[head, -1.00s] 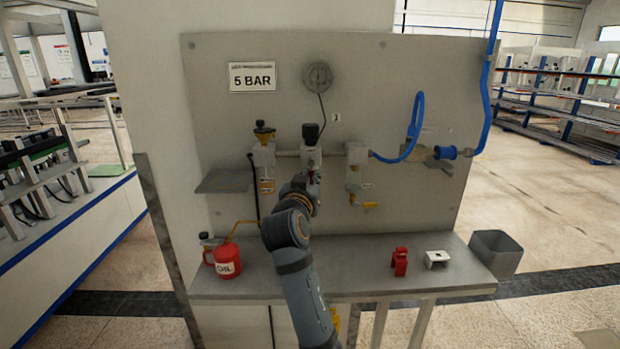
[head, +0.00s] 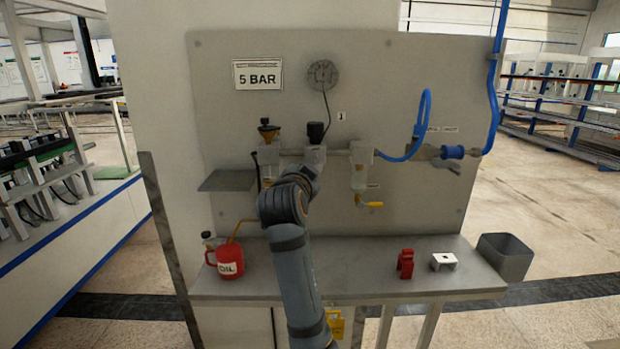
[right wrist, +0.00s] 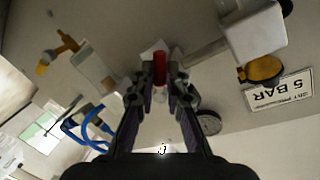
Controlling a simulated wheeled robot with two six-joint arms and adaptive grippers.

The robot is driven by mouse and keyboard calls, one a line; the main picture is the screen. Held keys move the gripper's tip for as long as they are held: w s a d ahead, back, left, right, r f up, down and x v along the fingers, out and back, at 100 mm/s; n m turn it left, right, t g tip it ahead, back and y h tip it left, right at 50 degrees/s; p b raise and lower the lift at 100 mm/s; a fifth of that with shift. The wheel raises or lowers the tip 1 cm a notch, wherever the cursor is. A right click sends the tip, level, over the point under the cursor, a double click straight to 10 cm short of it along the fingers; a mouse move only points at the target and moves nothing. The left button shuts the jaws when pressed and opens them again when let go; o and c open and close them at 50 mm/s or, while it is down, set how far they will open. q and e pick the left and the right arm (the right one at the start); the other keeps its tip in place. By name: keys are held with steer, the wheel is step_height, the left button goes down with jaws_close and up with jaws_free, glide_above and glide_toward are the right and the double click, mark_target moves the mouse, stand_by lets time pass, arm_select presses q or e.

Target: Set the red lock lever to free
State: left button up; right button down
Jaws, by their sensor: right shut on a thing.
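In the right wrist view, the red lock lever (right wrist: 160,68) stands between the fingertips of my right gripper (right wrist: 160,82). The fingers are shut on it. It is at the front of the middle unit of the pipe row, whose black knob (head: 316,132) shows in the head view. In the head view my own arm and wrist hide the lever and the fingertips. The lever's exact angle cannot be told. My left gripper is in no view.
An oil can (head: 230,262), a red clamp-like part (head: 405,264), a white bracket (head: 444,261) and a grey bin (head: 505,257) are at bench level. The bench middle is clear.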

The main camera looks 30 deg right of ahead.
steer(key=shift+w+a+r+m+y+b, duration=0.15)
steer(key=shift+r+m+y, duration=0.25)
steer(key=shift+m, duration=0.8)
steer(key=shift+a+r+m+y+b, duration=0.15)
steer(key=shift+r+m+y, duration=0.25)
steer(key=shift+m, duration=0.8)
steer(key=shift+w+a+r+m+y+b, duration=0.2)
steer(key=shift+m+y, duration=0.3)
steer(key=shift+m, duration=0.7)
steer(key=shift+s+r, duration=0.1)
steer(key=shift+t, duration=0.3)
steer(key=c, duration=1.4)
jaws_free()
steer(key=shift+o, duration=0.2)
steer(key=shift+r, duration=0.1)
